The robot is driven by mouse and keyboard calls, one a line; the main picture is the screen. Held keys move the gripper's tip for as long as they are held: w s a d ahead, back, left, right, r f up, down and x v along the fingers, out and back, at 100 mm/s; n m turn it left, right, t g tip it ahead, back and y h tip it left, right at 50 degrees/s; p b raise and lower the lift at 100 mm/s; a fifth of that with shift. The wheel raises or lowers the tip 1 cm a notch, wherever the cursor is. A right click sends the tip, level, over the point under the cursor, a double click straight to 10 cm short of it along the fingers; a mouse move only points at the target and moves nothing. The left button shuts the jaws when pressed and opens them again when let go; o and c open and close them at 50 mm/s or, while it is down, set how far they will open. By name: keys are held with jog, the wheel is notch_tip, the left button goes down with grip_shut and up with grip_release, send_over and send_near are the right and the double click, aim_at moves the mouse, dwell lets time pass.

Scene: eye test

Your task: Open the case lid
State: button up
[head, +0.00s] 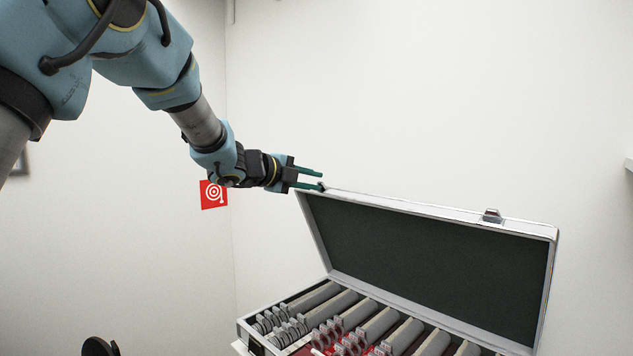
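The case is silver-edged, and its lid (430,260) stands up, tilted back, with a dark lining facing me. A metal latch (491,215) sits on the lid's top edge at the right. The case's lower part (246,328) holds rows of grey dividers and round lenses; its front is cut off by the frame's bottom edge. My gripper (322,180) is at the lid's upper left corner, its two green fingers apart with a gap between them. The lower finger is close to a small dark latch on that corner; I cannot tell whether they touch. Nothing shows between the fingers.
A red sign with a white target (213,194) is on the wall behind my arm. A dark rounded object (100,347) shows at the bottom left. A white ledge (629,164) juts in at the right edge. The space above the lid is clear.

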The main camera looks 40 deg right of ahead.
jog(key=shift+s, duration=0.1)
dwell(0.4)
jog(key=a+r+p, duration=0.5)
jog(key=r+p, duration=0.2)
jog(key=r, duration=0.4)
dwell(0.9)
jog(key=shift+a, duration=0.15)
dwell(0.4)
jog(key=b+v, duration=0.3)
jog(key=v, duration=0.7)
jog(key=shift+a+b, duration=0.3)
jog(key=shift+a, duration=0.05)
jog(key=shift+r, duration=0.1)
